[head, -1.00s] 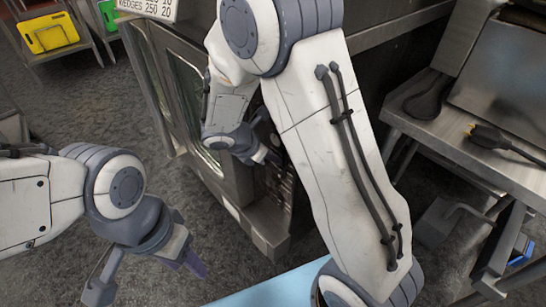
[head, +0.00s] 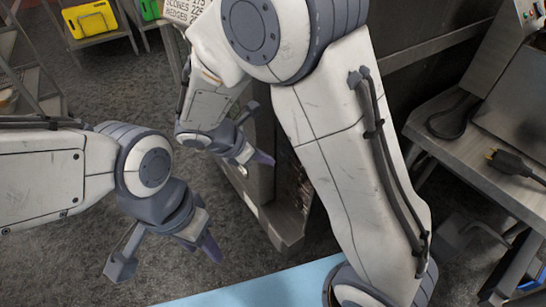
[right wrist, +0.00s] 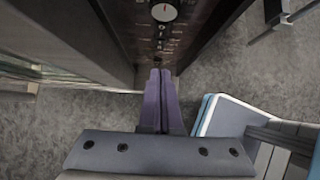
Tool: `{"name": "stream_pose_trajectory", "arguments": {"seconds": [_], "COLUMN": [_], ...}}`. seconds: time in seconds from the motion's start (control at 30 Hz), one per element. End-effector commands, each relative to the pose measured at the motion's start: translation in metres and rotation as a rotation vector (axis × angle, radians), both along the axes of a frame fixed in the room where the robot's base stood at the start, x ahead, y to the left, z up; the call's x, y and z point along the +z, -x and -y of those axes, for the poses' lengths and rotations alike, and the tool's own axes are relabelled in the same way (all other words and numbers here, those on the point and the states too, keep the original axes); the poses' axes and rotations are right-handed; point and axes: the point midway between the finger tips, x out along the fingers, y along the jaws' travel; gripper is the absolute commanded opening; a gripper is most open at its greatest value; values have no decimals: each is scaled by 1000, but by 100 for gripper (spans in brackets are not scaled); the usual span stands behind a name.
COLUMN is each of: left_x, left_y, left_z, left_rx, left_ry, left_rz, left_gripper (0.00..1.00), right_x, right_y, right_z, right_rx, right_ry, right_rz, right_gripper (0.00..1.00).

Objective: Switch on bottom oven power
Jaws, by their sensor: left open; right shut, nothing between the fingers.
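The dark oven control panel (right wrist: 165,30) shows at the top of the right wrist view, with a white and red knob (right wrist: 164,12) and a column of small controls below it. My right gripper (right wrist: 160,74) is shut and empty, its purple fingers together just below the panel and seemingly apart from it. In the head view the oven (head: 282,222) is largely hidden behind my right arm, and my right gripper (head: 264,158) is in front of its lower edge. My left gripper (head: 208,246) is open and empty over the floor at lower left, away from the oven.
A steel table (head: 480,150) with a black plug and cable (head: 515,165) stands at right. Racks with a yellow board (head: 90,20) stand at far left. Grey floor (head: 100,80) is clear between the racks and my arms.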

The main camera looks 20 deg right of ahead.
Motion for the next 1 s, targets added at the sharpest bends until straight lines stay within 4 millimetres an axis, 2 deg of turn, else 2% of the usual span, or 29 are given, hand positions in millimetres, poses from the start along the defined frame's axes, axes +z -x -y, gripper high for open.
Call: {"name": "stream_pose_trajectory", "arguments": {"seconds": [0.37,0.47,0.57,0.8,0.9,1.0], "left_x": [0,0,0,0,0,0], "left_y": [0,0,0,0,0,0], "left_z": [0,0,0,0,0,0], "left_rx": [0,0,0,0,0,0], "left_ry": [0,0,0,0,0,0], "left_rz": [0,0,0,0,0,0], "left_gripper": [50,50,50,50,50,50], "right_x": [2,8,20,47,54,58], "right_y": [1,13,43,145,176,197], "right_z": [-1,-4,-12,-43,-55,-63], "right_rx": [-5,-63,-211,-770,-972,-1119], "right_ry": [-5,-52,-164,-534,-646,-718], "right_rz": [2,26,77,178,182,174], "right_gripper": [0,0,0,0,0,0]}}
